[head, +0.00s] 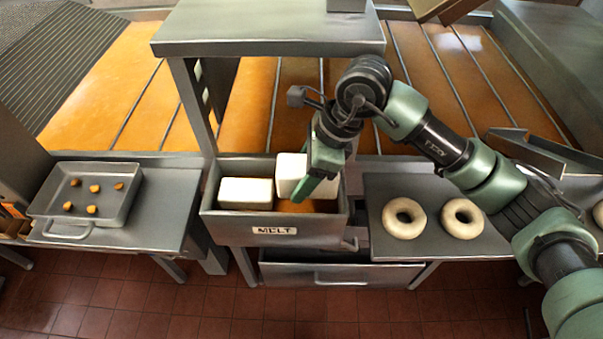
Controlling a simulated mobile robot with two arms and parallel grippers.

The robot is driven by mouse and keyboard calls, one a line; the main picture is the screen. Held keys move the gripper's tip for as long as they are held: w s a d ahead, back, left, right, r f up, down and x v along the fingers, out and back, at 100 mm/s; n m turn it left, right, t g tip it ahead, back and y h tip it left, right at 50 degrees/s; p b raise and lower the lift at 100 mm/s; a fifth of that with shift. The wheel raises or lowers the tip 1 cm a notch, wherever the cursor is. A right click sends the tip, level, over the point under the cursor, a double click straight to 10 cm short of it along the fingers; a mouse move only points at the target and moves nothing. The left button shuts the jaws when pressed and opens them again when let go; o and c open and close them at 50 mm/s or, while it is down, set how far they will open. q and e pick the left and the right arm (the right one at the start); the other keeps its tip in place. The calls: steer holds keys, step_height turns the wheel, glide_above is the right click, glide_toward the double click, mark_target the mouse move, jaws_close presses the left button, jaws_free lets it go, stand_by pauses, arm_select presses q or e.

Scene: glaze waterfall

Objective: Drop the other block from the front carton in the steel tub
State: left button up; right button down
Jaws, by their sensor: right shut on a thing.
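The steel tub (225,228), labelled MELT, stands at the centre below a steel shelf. One white block (246,191) lies in its left part. A second white block (290,172) is at the tub's right part and sits a little higher than the first. My right gripper (312,182) comes down over the tub and is shut on this second block, hiding its right side. Whether this block touches the tub floor is hidden. Orange-brown material (308,206) shows in the tub in front of it. My left gripper is out of view. I cannot make out the front carton for certain.
A steel tray (110,215) with several small brown pieces stands on the left table. Two pale rings (404,218) (462,217) lie on the right counter. A steel shelf (270,45) overhangs behind the tub. A drawer (340,275) is below it.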

steer(key=shift+c, duration=2)
jaws_free()
steer(key=b+v, duration=0.2)
steer(key=v, duration=0.6)
steer(key=shift+f, duration=0.1)
